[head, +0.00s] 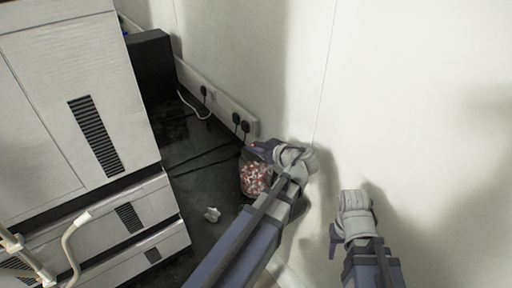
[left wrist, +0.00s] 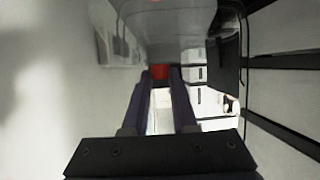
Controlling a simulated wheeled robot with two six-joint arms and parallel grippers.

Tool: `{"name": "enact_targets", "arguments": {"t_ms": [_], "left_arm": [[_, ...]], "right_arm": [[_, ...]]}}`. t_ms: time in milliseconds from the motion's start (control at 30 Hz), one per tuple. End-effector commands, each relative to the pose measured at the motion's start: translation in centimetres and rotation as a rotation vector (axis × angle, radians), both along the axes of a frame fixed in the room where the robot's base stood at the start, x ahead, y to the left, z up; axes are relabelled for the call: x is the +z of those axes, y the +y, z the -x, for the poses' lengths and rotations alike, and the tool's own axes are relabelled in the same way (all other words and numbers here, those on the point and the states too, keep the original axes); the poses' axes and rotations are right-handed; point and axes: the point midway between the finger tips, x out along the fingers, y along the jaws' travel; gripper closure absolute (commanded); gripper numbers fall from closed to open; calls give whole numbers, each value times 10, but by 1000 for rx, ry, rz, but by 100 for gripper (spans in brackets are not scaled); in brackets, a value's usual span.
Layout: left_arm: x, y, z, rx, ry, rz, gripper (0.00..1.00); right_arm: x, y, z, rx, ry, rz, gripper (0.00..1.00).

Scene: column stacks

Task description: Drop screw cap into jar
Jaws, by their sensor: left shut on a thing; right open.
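The clear jar (head: 255,180), filled with red and white pieces, stands on the dark surface near the wall in the head view. My left gripper (head: 262,148) is at the jar's top, and its wrist covers part of the rim. In the left wrist view the left gripper's fingers (left wrist: 161,78) are closed in on a small red thing, apparently the screw cap (left wrist: 160,72). I cannot tell in the head view whether the cap is over the opening. My right gripper (head: 335,240) is open and empty, apart from the jar at the right.
White cabinets with vents (head: 85,110) fill the left side. A socket strip (head: 220,102) with plugs and cables runs along the pale wall (head: 400,90). A black box (head: 150,65) stands at the back.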

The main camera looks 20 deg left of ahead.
Motion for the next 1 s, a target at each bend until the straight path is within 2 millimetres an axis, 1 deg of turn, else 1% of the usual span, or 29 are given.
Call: {"name": "enact_targets", "arguments": {"t_ms": [167,200,467,500,767,867,1000], "left_arm": [[1,0,0,0,0,0,100],[1,0,0,0,0,0,70],[1,0,0,0,0,0,40],[1,0,0,0,0,0,39],[3,-2,1,0,0,0,39],[8,-11,6,-3,0,0,39],[18,-31,15,-4,0,0,39]], "right_arm": [[1,0,0,0,0,0,50],[1,0,0,0,0,0,50],[1,0,0,0,0,0,50],[1,0,0,0,0,0,50],[3,0,0,0,0,0,50],[8,0,0,0,0,0,50],[18,0,0,0,0,0,50]]}}
